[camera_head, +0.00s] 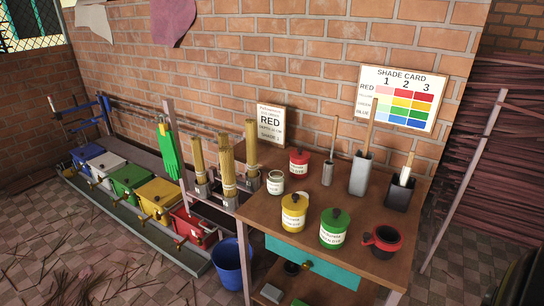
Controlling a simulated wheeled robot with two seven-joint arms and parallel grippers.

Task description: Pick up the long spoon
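A tall grey metal holder (361,175) stands at the back of the wooden table, with a long brown handle (373,125) rising out of it. This handle is the longest on the table; its lower end is hidden, so I cannot tell for sure that it is the long spoon. A smaller grey holder (327,175) to its left has a thinner handle (334,135). A dark square holder (400,194) to its right has a short, pale-topped handle (408,165). Neither of my grippers is in view.
Red (299,161), yellow (293,212) and green (335,228) lidded jars, a white jar (275,182) and a black-red cup (382,242) stand on the table (260,215). A shade card (402,97) is behind. A blue bucket (230,264) stands at left.

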